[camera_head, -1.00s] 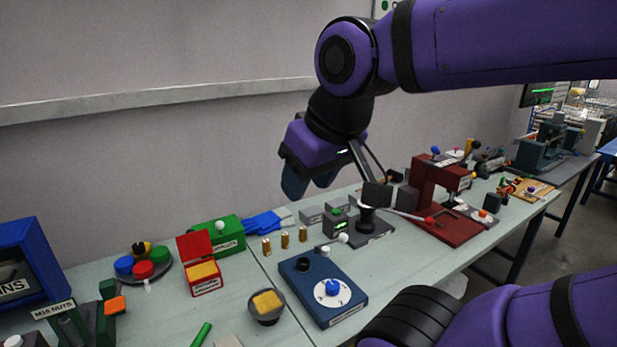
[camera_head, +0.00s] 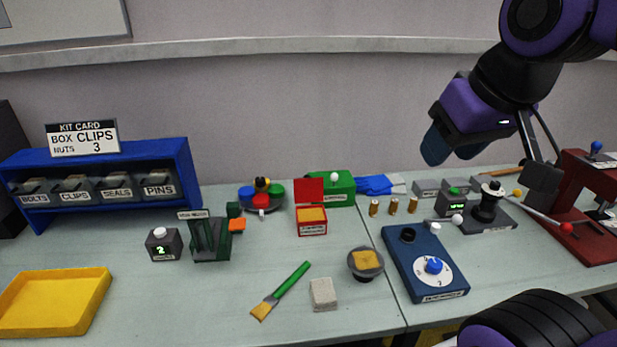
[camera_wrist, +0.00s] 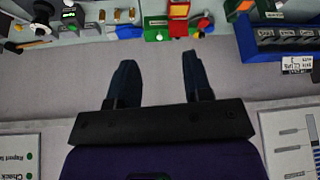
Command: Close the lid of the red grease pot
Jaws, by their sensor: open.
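The red grease pot (camera_head: 312,228) is a small red box on the bench in the head view. Its red lid (camera_head: 309,190) stands upright at the back, open, and yellow-orange grease (camera_head: 312,215) shows inside. In the wrist view the red pot (camera_wrist: 177,27) is at the top edge, upside down and partly cut off. My gripper (camera_head: 448,150) hangs in the air to the right of the pot and well above the bench, apart from everything. In the wrist view its two dark fingers (camera_wrist: 157,72) are spread with nothing between them.
A green box (camera_head: 338,190) with a white knob stands right behind the pot. A round tray (camera_head: 247,207) with coloured caps is to the left. Bench in front is partly clear.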

